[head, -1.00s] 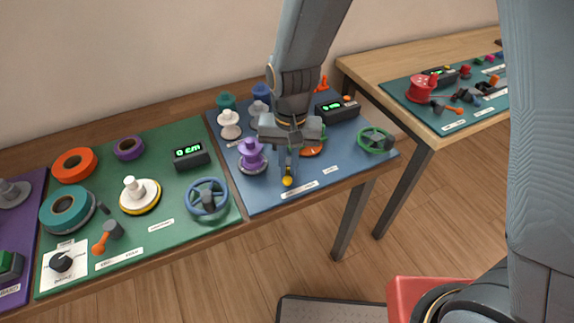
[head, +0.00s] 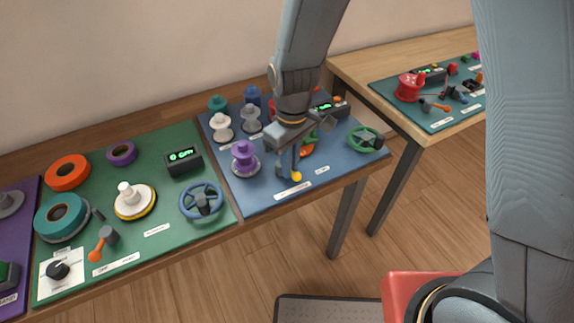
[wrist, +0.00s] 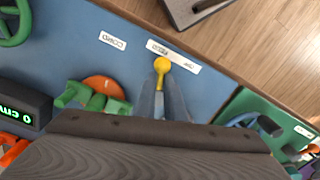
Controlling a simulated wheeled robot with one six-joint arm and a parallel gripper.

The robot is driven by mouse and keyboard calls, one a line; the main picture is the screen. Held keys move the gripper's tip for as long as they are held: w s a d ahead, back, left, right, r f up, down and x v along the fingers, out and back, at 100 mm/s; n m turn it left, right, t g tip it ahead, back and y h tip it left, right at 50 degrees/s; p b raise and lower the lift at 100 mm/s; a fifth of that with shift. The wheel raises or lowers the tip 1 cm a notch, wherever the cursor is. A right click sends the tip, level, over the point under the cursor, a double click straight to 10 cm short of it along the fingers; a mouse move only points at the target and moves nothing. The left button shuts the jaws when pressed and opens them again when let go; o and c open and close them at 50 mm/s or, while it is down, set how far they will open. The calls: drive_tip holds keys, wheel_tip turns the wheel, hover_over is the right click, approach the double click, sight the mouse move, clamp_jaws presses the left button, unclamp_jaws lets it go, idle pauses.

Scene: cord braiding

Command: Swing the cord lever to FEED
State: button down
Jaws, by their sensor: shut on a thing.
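The cord lever (head: 296,177) ends in a yellow knob near the front edge of the blue mat (head: 255,207). In the wrist view the yellow knob (wrist: 162,65) sticks out past my fingertips, next to a long white label. My gripper (head: 289,165) is shut on the lever just behind the knob. In the wrist view my gripper (wrist: 162,98) has its two fingers on either side of the lever's arm, hiding most of it. The label's lettering is too small to read surely. A shorter label reading CORD (wrist: 112,41) lies beside it.
A purple spool (head: 244,158) stands left of my gripper. A green handwheel (head: 365,139) is to its right, and an orange part (head: 307,150) lies close behind. A black display (wrist: 22,106) shows 0 cm. The green mat (head: 150,258) lies to the left.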

drive_tip(key=shift+w+d+n, duration=0.1)
drive_tip(key=shift+w+n, duration=0.25)
drive_tip(key=shift+n, duration=0.85)
drive_tip(key=c, duration=1.9)
unclamp_jaws()
drive_tip(key=shift+o, duration=0.2)
wheel_tip(320, 180, up, 8)
drive_tip(key=b, duration=0.1)
drive_tip(key=shift+w+d, duration=0.1)
drive_tip(key=shift+d, duration=0.1)
